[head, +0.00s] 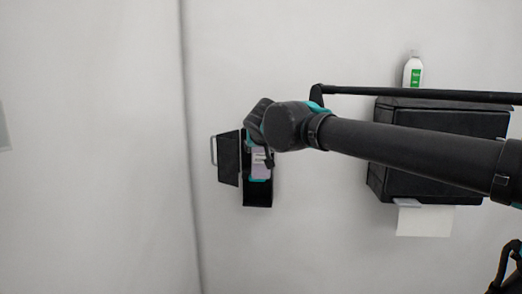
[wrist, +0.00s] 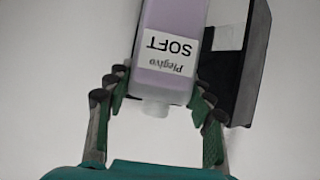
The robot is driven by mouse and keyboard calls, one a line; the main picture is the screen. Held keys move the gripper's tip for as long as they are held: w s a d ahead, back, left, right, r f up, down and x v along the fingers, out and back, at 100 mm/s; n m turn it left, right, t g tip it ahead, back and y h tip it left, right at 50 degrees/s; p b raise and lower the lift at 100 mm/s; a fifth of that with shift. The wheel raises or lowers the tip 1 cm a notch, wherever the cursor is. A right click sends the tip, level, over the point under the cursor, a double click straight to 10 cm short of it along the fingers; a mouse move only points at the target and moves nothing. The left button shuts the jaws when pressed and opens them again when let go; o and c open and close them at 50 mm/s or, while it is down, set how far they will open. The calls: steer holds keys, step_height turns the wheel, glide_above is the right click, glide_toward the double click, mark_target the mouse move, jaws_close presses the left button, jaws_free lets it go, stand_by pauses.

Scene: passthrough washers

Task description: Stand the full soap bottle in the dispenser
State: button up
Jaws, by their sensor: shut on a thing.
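A pale lavender bottle (wrist: 172,25) with a white label reading "Plegivo SOFT" is between the fingers of my gripper (wrist: 160,82), which is shut on it. The label is upside down in the wrist view and the bottle's white cap end points toward my palm. The black dispenser (head: 257,194) is on the wall with its door (head: 228,158) swung open to the left. In the head view the bottle (head: 261,163) overlaps the dispenser's opening; my wrist partly hides both. I cannot tell whether the bottle rests inside. Its fill level is unclear.
A white paper sheet (head: 425,222) hangs below that box.

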steer(key=w+a+f, duration=0.2)
steer(key=w, duration=1.3)
steer(key=shift+w, duration=0.4)
stand_by(0.5)
steer(key=shift+f, duration=0.1)
steer(key=o, duration=1.6)
steer(key=shift+s, duration=0.1)
steer(key=v, duration=1.2)
steer(key=shift+f, duration=0.1)
